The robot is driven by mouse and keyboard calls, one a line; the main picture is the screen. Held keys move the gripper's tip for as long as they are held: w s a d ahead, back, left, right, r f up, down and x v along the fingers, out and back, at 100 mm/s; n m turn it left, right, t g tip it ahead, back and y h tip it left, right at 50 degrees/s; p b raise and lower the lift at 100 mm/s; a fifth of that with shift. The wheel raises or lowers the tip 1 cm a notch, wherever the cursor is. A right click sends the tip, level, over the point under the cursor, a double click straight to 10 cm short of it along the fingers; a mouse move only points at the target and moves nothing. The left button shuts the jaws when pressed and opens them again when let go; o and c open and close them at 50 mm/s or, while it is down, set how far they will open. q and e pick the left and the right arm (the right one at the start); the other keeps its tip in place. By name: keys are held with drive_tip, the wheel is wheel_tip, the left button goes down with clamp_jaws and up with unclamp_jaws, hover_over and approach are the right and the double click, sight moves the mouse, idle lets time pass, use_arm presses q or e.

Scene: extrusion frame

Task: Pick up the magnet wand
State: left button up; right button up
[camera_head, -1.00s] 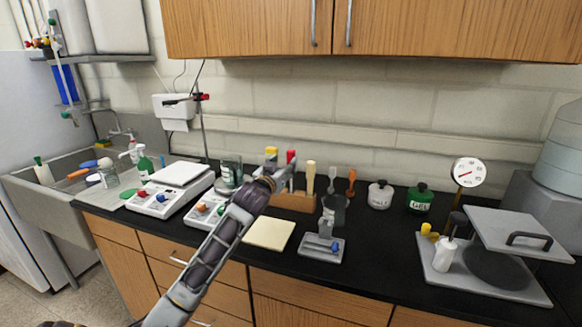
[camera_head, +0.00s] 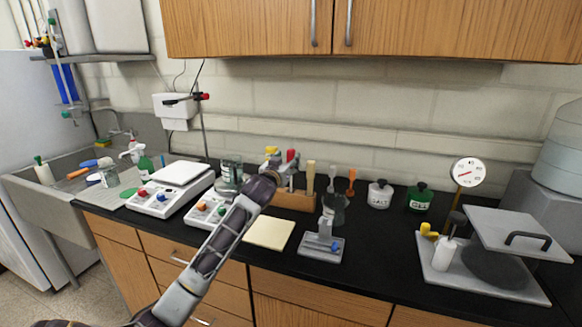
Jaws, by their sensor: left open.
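A wooden rack (camera_head: 296,203) stands on the black counter with several upright tools in it. A red-topped tool (camera_head: 291,156), a yellow-topped tool (camera_head: 271,151) and a pale wooden-looking handle (camera_head: 311,176) rise from it. I cannot tell for sure which is the magnet wand. My left gripper (camera_head: 287,167) is open at the rack, close to the red and yellow tops. Its wrist hides the rack's left part, and I cannot tell whether the fingers touch a tool. My right gripper is not in view.
White scales (camera_head: 158,198) stand to the left, with a glass jar (camera_head: 231,172) behind my arm. A yellow pad (camera_head: 270,232) and a small grey stand (camera_head: 322,247) lie in front of the rack. White and green bottles (camera_head: 419,198) stand to the right.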

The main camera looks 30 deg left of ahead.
sight(290, 158)
use_arm(q)
drive_tip(key=shift+p+x, duration=0.3)
drive_tip(key=shift+x, duration=2.15)
drive_tip(key=shift+f, duration=0.2)
drive_tip(key=c, duration=1.1)
drive_tip(key=shift+r, duration=0.15)
drive_tip(key=shift+r, duration=4.9)
